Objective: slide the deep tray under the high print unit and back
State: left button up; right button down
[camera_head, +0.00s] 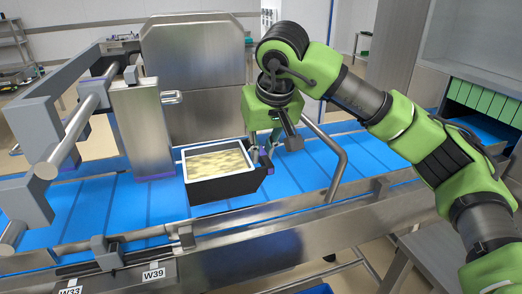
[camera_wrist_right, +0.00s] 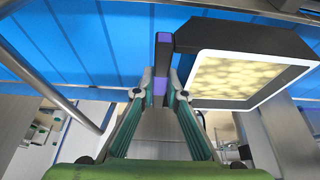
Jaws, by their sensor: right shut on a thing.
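The deep tray (camera_head: 222,187) is black with a pale inner rim and yellowish contents. It stands level over the blue belt in the middle of the head view; I cannot tell whether it touches the belt. My right gripper (camera_head: 267,158) is at the tray's right side, shut on its dark handle. In the right wrist view the gripper's fingertips (camera_wrist_right: 159,94) close around the handle (camera_wrist_right: 162,65), which has a purple band, and the tray (camera_wrist_right: 283,43) lies to the right. A steel column unit (camera_head: 140,125) stands left of the tray; I cannot tell if it is the high print unit. My left gripper is out of view.
The blue belt (camera_head: 90,207) runs left to right, with clear stretches on both sides of the tray. A bent steel rail (camera_head: 338,172) rises right of my gripper. A grey frame (camera_head: 85,115) overhangs the belt at the left. A steel housing (camera_head: 200,80) stands behind.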

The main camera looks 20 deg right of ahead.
jog(key=shift+w+d+f+b, duration=0.15)
jog(key=shift+w+d+f, duration=0.4)
jog(key=shift+w+f, duration=0.85)
jog(key=shift+w+d+f+b, duration=0.15)
jog(key=shift+w+d+f, duration=0.45)
jog(key=shift+w+f, duration=0.8)
jog(key=shift+w+d+f+b, duration=0.15)
jog(key=shift+w+d+f, duration=0.4)
jog(key=shift+w+f, duration=0.85)
jog(key=shift+d+f, duration=0.1)
jog(key=shift+f, duration=0.15)
jog(key=shift+w, duration=0.1)
jog(key=shift+w+d, duration=0.1)
jog(key=shift+w, duration=0.1)
jog(key=shift+w+f, duration=0.15)
jog(key=shift+f, duration=0.05)
jog(key=shift+p, duration=0.3)
jog(key=shift+s+a+p, duration=0.15)
jog(key=shift+a+p, duration=0.4)
jog(key=shift+a, duration=3.45)
jog(key=shift+s+a+p, duration=0.15)
jog(key=shift+a+p, duration=0.4)
jog(key=shift+a, duration=3.45)
jog(key=shift+d, duration=0.1)
